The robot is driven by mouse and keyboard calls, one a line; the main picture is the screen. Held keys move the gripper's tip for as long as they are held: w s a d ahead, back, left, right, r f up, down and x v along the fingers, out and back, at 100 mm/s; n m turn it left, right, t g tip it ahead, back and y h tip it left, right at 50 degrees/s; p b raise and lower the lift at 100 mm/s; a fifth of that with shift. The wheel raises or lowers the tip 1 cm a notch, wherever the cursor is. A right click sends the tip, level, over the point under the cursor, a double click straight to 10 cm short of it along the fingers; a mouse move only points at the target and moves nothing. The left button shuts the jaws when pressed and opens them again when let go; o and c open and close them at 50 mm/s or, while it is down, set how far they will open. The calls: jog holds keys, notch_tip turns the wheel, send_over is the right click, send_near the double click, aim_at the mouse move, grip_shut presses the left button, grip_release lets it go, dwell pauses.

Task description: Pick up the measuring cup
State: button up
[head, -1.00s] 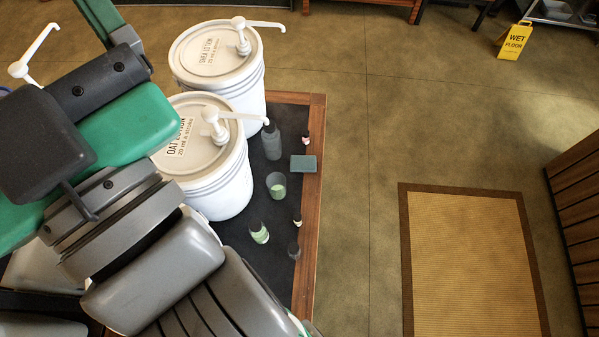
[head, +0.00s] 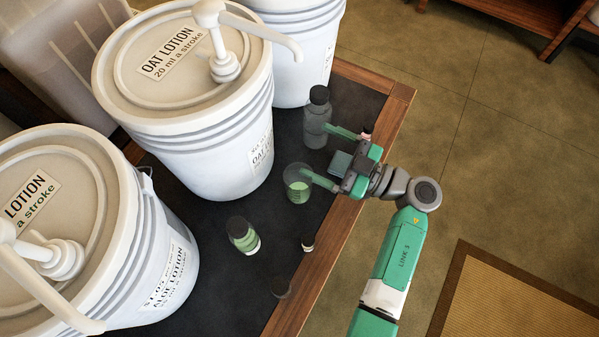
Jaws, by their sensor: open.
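The measuring cup (head: 297,186) is a small clear cup with pale green contents. It stands upright on the black mat near the table's right side. My gripper (head: 317,153) reaches in from the right with its two green fingers spread wide and nothing between them. The lower finger's tip overlaps the cup's rim in the picture; I cannot tell whether it touches. The upper finger's tip is beside a dark grey bottle (head: 316,122).
White lotion buckets with pumps, one marked OAT LOTION (head: 195,130) and an aloe one (head: 140,270), stand to the left.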

aim_at(286, 173)
jog(key=s+f+g, duration=0.1)
jog(key=f, duration=0.1)
jog(key=s+f+g, duration=0.1)
jog(key=f, duration=0.2)
jog(key=s+f+g, duration=0.1)
jog(key=f, duration=0.1)
jog(key=shift+s+d+f+m+b, duration=0.2)
jog(key=shift+s+f+m+b, duration=0.1)
jog(key=shift+f+m+b, duration=0.1)
jog(key=b+x, duration=0.1)
jog(key=x, duration=0.7)
jog(key=shift+d+r, duration=0.1)
jog(key=c, duration=1.4)
notch_tip(286, 173, up, 10)
jog(key=p, duration=0.4)
